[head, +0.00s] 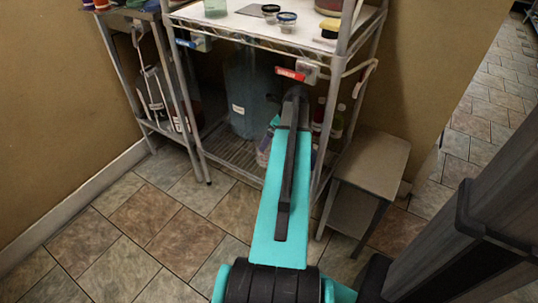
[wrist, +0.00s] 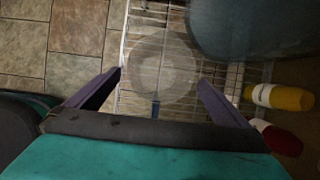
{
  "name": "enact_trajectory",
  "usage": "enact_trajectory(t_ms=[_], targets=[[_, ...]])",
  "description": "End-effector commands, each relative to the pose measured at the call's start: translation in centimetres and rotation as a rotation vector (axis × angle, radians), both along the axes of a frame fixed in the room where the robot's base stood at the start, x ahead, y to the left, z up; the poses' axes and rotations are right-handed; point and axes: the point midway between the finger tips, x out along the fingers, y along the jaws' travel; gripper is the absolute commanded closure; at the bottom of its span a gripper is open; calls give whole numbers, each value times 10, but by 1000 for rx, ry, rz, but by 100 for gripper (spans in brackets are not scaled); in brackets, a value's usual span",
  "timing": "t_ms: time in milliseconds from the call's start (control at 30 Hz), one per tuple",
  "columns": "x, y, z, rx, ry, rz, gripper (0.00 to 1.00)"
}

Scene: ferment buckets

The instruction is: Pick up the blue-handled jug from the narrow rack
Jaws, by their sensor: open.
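A clear round vessel (wrist: 165,55), seen from above in the wrist view, stands on the wire shelf. A small blue part (wrist: 156,108), which looks like its handle, shows at its near side. In the head view, a clear vessel with a little blue (head: 264,152) shows partly behind my arm on the rack's low shelf. My gripper (wrist: 160,79) is open and empty, with one finger to the left and one to the right of the vessel. I cannot tell how far below the fingertips it is. In the head view my gripper (head: 296,95) reaches into the rack.
A large blue-grey bucket (head: 248,95) stands close by on the same rack (head: 228,158). A small table (head: 375,155) stands right of the rack.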

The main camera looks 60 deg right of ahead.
Motion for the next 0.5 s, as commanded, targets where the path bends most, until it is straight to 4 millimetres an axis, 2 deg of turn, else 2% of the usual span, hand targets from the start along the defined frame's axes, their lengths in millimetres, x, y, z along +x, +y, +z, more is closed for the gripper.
enact_trajectory(t_ms=[33,200,500], targets=[[3,0,-9,1,0,2,0],[10,0,-23,1,0,1,0],[11,0,-25,0,0,0,0]])
